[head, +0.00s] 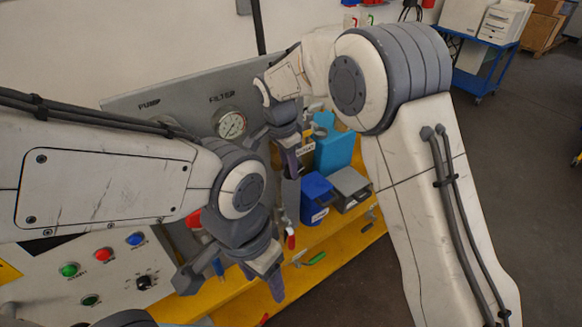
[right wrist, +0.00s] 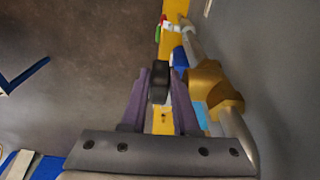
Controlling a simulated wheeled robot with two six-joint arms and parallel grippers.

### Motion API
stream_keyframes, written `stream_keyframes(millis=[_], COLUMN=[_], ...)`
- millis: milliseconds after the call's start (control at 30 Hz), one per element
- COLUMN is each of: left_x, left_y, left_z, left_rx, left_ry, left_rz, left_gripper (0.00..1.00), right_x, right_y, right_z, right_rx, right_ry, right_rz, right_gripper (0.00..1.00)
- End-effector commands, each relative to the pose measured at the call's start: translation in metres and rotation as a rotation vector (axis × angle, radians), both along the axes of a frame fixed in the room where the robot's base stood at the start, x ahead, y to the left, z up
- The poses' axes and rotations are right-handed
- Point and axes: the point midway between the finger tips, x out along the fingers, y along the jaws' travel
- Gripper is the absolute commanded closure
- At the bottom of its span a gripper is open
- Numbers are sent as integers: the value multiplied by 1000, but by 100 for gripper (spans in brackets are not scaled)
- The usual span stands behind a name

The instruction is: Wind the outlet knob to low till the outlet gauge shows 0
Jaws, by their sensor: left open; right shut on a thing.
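In the right wrist view my right gripper (right wrist: 159,88) has its two purple fingers closed on a small black knob (right wrist: 159,76). A brass valve body (right wrist: 214,88) on a grey pipe is just right of it. In the head view my right gripper (head: 289,150) is in front of the grey panel (head: 185,93), and the knob cannot be made out there. My left gripper (head: 231,280) is open and empty, low in front of the panel. A gauge (head: 231,124) under the word FILTER shows. No outlet gauge can be read; my right arm covers the panel's right part.
A light blue container (head: 333,150), a dark blue box (head: 315,196) and a grey box (head: 350,184) stand on the yellow base (head: 340,236). A button panel (head: 95,275) is at lower left. A blue cart (head: 478,73) stands at the back right. Floor on the right is clear.

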Motion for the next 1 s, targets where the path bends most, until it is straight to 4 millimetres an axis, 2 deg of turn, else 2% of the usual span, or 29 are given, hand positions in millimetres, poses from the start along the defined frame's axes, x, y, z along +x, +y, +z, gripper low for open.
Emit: stream_keyframes(millis=[200,667,700,733,1000], left_x=[0,0,0,0,0], left_y=[0,0,0,0,0], left_z=[-8,-8,-8,-8,-8], left_rx=[0,0,0,0,0], left_ry=[0,0,0,0,0], left_rz=[1,2,1,1,1], left_gripper=[38,38,38,38,38], right_x=[-1,-1,-1,-1,-1], right_y=[1,1,1,1,1], right_z=[-2,-1,-1,-1,-1], right_rx=[-51,-64,-64,-63,-62], right_ry=[-37,-45,-45,-45,-45], right_rz=[1,-1,-1,-1,-1], right_gripper=[100,100,64,59,59])
